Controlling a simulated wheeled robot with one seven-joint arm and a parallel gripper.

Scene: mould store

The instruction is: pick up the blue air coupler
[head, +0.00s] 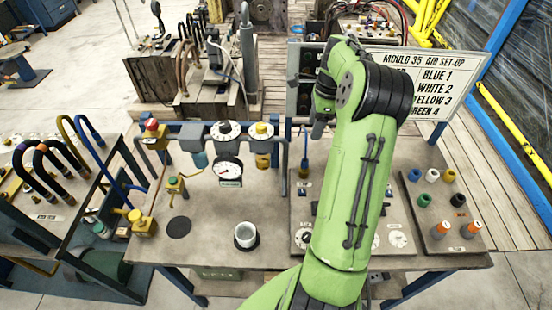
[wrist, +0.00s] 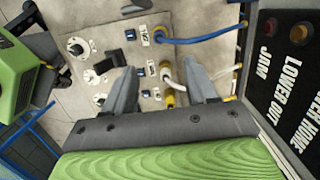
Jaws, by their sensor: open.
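In the head view, a short dark-blue coupler (head: 413,175) stands at the back left of a small tray at the right of the bench.
White, yellow, green and orange-topped pieces share the tray (head: 446,246). A sign (head: 440,62) stands behind, listing blue 1, white 2, yellow 3, green 4. A white cup (head: 246,236) and a gauge (head: 229,170) are left of my arm. A black button panel (wrist: 285,75) is right of my gripper.

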